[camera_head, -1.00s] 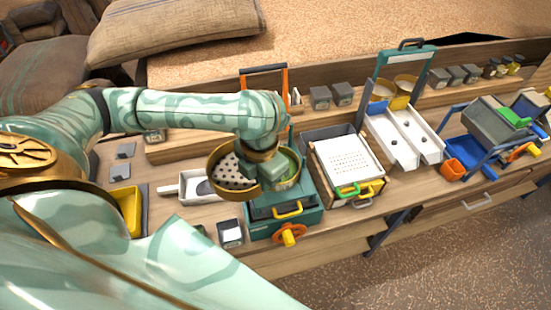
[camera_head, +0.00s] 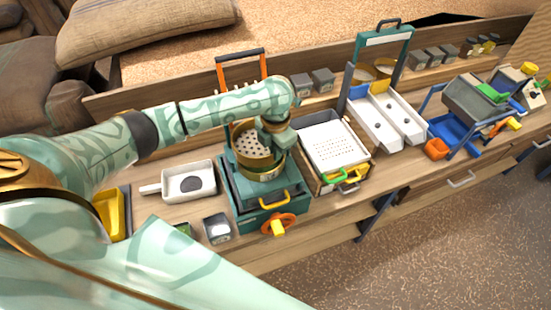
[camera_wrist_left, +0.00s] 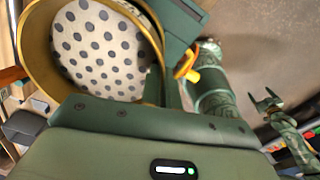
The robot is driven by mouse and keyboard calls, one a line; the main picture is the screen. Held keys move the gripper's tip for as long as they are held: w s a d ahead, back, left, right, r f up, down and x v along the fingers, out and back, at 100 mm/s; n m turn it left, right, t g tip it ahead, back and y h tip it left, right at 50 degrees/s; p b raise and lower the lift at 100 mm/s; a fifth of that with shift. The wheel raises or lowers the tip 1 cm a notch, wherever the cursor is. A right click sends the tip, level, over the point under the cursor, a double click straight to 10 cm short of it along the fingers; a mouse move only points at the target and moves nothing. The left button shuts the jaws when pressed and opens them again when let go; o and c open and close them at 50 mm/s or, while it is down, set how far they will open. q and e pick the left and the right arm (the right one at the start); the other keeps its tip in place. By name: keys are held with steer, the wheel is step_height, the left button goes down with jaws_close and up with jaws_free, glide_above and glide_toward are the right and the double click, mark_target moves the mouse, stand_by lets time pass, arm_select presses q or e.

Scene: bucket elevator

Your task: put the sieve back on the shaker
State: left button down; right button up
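The sieve (camera_head: 252,147) is a round brass pan with a pale perforated plate. In the head view it is above the top of the green shaker (camera_head: 230,196), which has a yellow handle and an orange handwheel. I cannot tell whether the sieve touches the shaker. My left gripper (camera_head: 273,139) is shut on the sieve's right rim. In the left wrist view the sieve (camera_wrist_left: 100,48) fills the upper left, and the gripper body hides its near edge. My right gripper (camera_wrist_left: 266,100) shows small there, apparently open and empty.
A white scoop tray (camera_head: 190,182) lies left of the shaker, and a small dark box (camera_head: 217,228) stands at its front left. A white perforated tray (camera_head: 333,146) stands close on the right. An orange frame (camera_head: 241,69) rises behind the shaker.

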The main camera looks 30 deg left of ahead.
arm_select(q)
steer(key=shift+f, duration=1.5)
steer(key=shift+f+b, duration=0.1)
steer(key=shift+b, duration=0.2)
steer(key=c, duration=2.1)
jaws_free()
steer(key=shift+f, duration=0.15)
steer(key=o, duration=0.5)
steer(key=shift+c, duration=0.2)
step_height(320, 180, up, 12)
steer(key=p, duration=0.2)
steer(key=shift+r+p, duration=0.25)
steer(key=shift+p, duration=0.05)
